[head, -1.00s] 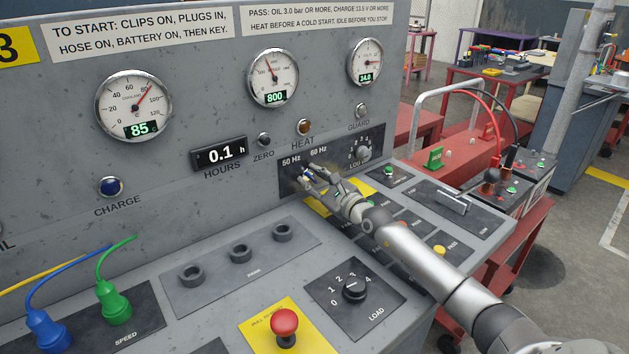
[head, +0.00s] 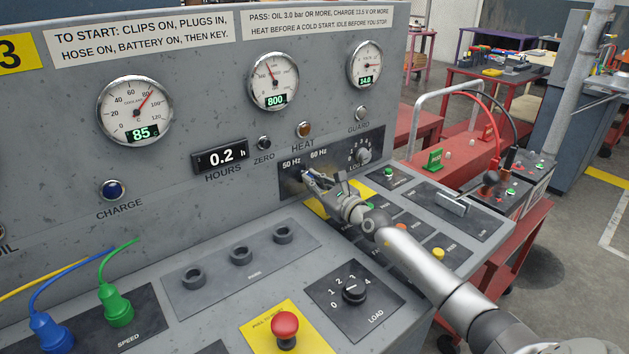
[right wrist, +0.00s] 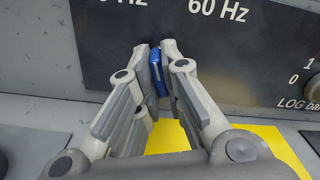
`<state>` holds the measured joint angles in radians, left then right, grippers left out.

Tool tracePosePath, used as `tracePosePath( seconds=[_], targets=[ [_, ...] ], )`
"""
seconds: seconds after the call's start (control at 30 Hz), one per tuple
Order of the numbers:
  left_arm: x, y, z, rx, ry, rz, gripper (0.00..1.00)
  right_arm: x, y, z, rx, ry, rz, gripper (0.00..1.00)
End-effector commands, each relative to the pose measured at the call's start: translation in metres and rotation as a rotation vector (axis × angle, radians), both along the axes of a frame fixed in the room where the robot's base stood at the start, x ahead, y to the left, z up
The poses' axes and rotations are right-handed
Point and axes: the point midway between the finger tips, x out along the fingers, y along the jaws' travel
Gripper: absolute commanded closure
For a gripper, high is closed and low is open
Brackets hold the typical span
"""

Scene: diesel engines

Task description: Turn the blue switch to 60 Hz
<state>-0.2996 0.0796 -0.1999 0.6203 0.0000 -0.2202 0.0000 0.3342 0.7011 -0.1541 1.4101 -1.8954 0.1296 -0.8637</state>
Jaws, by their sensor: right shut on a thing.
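The blue switch (right wrist: 158,72) is on the dark panel (head: 292,187) marked 50 Hz and 60 Hz. In the right wrist view it stands between my right gripper's fingertips (right wrist: 155,62), which are shut on it. It is nearly upright in that view, below and left of the 60 Hz mark (right wrist: 219,9). In the head view my right gripper (head: 312,180) reaches to the panel from the lower right, and the switch is mostly hidden by the fingers. My left gripper is not in view.
A LOG knob (head: 363,155) is right of the switch on the same panel. Below lie a yellow plate (head: 365,188) and a desk with buttons, a LOAD knob (head: 354,291) and a red stop button (head: 285,324). Gauges sit above. A red battery cart (head: 470,150) stands at the right.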

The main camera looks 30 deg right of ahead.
Motion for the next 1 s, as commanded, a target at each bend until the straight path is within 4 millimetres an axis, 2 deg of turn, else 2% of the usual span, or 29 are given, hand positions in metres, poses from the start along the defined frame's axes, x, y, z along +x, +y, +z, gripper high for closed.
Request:
tracePosePath(
  seconds=[0.6,1.0],
  targets=[
    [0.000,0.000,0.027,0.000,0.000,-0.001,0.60,0.000,0.000,0.001,0.583,0.047,0.000,1.00],
    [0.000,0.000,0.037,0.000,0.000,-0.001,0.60,0.000,0.000,0.000,0.861,0.069,0.000,1.00]
  ],
)
